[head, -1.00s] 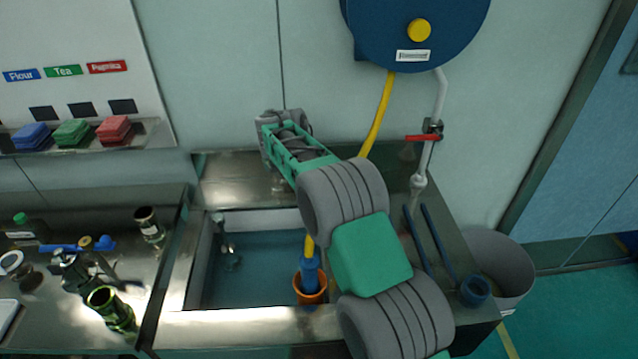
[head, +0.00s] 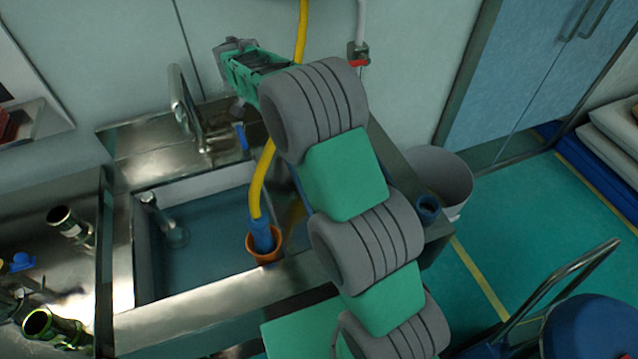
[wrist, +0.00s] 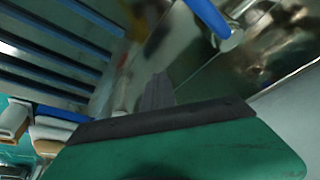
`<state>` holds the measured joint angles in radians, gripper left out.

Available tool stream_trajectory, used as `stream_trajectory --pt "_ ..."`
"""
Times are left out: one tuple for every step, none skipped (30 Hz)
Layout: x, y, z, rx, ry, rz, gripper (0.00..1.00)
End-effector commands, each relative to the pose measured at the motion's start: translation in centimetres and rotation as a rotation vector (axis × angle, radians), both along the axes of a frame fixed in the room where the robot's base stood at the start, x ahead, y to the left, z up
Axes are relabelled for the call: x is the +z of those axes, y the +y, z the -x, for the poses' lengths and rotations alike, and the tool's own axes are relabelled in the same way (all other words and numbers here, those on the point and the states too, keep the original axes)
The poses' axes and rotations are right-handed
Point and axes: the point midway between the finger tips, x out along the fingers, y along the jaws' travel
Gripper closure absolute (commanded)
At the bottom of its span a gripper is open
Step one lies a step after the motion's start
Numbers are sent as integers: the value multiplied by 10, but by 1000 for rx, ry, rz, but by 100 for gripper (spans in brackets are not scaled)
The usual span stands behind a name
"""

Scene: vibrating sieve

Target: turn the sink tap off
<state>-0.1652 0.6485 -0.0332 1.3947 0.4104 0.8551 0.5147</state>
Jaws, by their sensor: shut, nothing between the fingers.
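The sink tap (head: 181,100) is a tall curved metal spout behind the basin in the head view, with its base on the steel counter. A small blue lever (head: 242,136) shows to the right of its base. A blue bar with a metal end (wrist: 212,18), probably this lever, shows at the top of the wrist view. My gripper (head: 238,108) is close above the lever in the head view, pointing down. Its grey fingertips (wrist: 157,90) are together and empty in the wrist view, apart from the blue bar. I cannot tell whether water runs.
The sink basin (head: 140,270) holds an orange pot (head: 263,246) with a blue nozzle and yellow hose (head: 268,175). My arm crosses the basin's right side. Green metal cups (head: 52,328) stand at left. A grey bin (head: 440,180) stands at right.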

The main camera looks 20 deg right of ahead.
Motion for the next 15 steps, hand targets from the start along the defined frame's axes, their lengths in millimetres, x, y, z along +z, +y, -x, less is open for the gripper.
stream_trajectory --pt "5 -4 -7 75 1 -1 100" --pt "6 -5 -12 128 1 -1 100" --pt "7 -7 -19 199 1 -1 100" --pt "7 -8 -24 255 1 -1 100" --pt "8 -10 -30 310 1 -1 100" --pt "8 -11 -38 385 1 -2 100" --pt "1 -11 -44 401 -1 -1 100" --pt "-1 -13 -50 396 -3 0 100" --pt "0 -15 -58 394 -4 1 100" --pt "1 -17 -64 393 -4 1 100" --pt "2 -19 -69 391 -2 0 100" --pt "4 -22 -76 391 -3 0 100" --pt "15 -20 -74 392 -7 2 100" --pt "22 -20 -72 391 -8 1 100" --pt "30 -20 -70 390 -7 2 100"
